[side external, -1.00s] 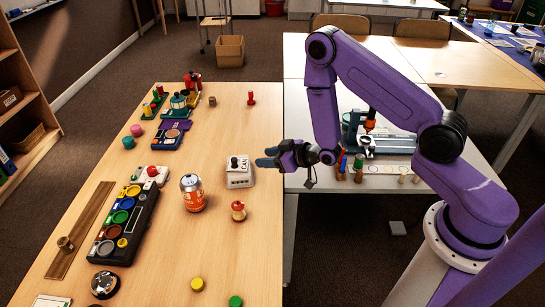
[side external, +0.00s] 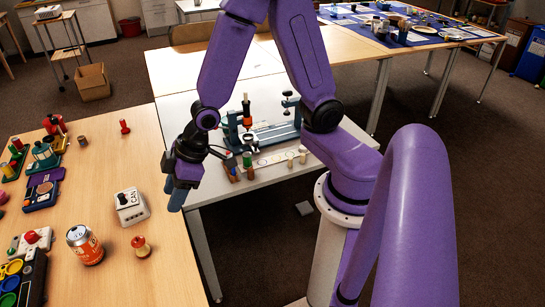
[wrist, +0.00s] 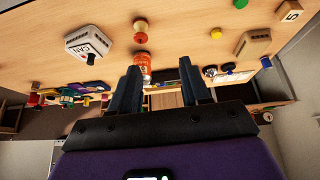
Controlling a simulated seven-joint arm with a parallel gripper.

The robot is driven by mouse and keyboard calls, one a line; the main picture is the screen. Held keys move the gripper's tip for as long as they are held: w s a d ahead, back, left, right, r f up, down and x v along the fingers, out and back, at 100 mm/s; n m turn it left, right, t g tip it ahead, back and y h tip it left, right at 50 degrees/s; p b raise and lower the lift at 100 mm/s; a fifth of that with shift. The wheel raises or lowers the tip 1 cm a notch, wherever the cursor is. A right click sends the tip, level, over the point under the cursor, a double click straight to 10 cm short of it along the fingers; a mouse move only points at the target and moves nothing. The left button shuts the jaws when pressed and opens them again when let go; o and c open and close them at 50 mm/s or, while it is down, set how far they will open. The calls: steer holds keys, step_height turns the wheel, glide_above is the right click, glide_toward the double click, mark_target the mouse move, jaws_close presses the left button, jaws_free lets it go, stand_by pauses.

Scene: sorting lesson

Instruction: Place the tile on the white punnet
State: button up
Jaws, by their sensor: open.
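I cannot make out a tile or a white punnet in either current view. My gripper (side external: 174,197) points down beside the right edge of the wooden table in the side view. In the wrist view my gripper (wrist: 160,64) shows two dark fingers spread apart with nothing held between them. A white box marked CAN with a black knob (side external: 131,206) stands on the table to the left of my gripper. It also shows in the wrist view (wrist: 86,41).
An orange can (side external: 85,245) and a red-and-wood peg (side external: 141,246) stand near the white box. A blue-grey press (side external: 262,130) and several coloured pegs stand on the pale table behind my gripper. A pale box marked with a character (wrist: 289,12) shows in the wrist view.

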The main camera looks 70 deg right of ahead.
steer(key=s+d+r+n+g+h, duration=0.1)
steer(key=s+d+r, duration=0.1)
steer(key=s, duration=0.4)
steer(key=s+d+r+n+g+h, duration=0.1)
steer(key=s+d+r, duration=0.2)
steer(key=s, duration=0.4)
steer(key=s+d+r+n+g+h, duration=0.1)
steer(key=s+d+r+g, duration=0.1)
steer(key=s, duration=0.4)
steer(key=shift+s+d+r+n, duration=0.4)
steer(key=shift+d+r, duration=0.35)
steer(key=shift+r, duration=0.15)
